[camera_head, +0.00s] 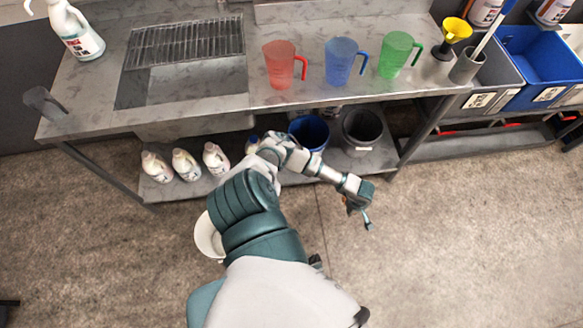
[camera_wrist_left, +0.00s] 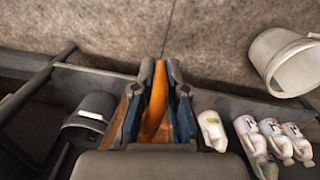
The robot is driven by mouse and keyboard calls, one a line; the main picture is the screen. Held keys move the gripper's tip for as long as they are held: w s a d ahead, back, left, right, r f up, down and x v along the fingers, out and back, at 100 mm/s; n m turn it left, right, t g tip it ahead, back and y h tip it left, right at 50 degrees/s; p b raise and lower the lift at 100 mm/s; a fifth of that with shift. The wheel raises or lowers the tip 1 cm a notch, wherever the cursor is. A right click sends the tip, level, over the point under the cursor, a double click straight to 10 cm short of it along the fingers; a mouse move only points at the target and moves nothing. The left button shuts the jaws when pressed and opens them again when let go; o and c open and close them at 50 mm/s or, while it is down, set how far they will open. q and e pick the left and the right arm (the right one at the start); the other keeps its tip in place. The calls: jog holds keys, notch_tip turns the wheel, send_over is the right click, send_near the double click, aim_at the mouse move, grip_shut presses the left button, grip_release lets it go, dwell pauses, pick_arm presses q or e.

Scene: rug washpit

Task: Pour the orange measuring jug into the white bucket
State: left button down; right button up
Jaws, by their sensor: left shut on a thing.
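In the left wrist view, the orange measuring jug (camera_wrist_left: 156,100) is between the fingers of my left gripper (camera_wrist_left: 155,85), which is shut on it. A narrow orange part shows between the fingers; most of its body is hidden. In the head view my left gripper (camera_head: 362,212) is over the floor in front of the bench, and the jug is not clearly visible. The white bucket (camera_head: 206,238) stands on the floor to its left, partly hidden behind my arm. In the left wrist view the bucket (camera_wrist_left: 290,65) is at upper right, apart from the gripper. My right gripper is not in view.
Red (camera_head: 279,66), blue (camera_head: 340,62) and green (camera_head: 395,55) jugs stand on the bench. White bottles (camera_head: 186,165), a blue bucket (camera_head: 311,130) and a black bucket (camera_head: 362,132) stand on the lower shelf. The floor at right is clear.

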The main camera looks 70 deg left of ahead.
pick_arm(q)
jog(key=s+a+f+n+b, duration=0.2)
jog(key=s+a+f+n, duration=0.6)
jog(key=a+f+n, duration=0.15)
jog(key=s+a+f+n+b, duration=0.1)
jog(key=s+a+f+n, duration=0.65)
jog(key=f+n, duration=0.35)
jog(key=s+a+f+n+b, duration=0.1)
jog(key=s+a+f+n, duration=0.1)
jog(key=s+a+n, duration=0.4)
jog(key=s+a+f+n+b, duration=0.1)
jog(key=s+a+n, duration=0.5)
jog(key=s, duration=0.9)
jog(key=a+f, duration=0.1)
jog(key=a, duration=0.2)
jog(key=shift+a+g+y, duration=0.2)
jog(key=shift+g+y, duration=0.1)
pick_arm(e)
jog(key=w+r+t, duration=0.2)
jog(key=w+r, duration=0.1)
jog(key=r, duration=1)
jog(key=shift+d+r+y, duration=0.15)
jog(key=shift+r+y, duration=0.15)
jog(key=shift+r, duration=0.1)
pick_arm(q)
jog(key=shift+a+f, duration=0.1)
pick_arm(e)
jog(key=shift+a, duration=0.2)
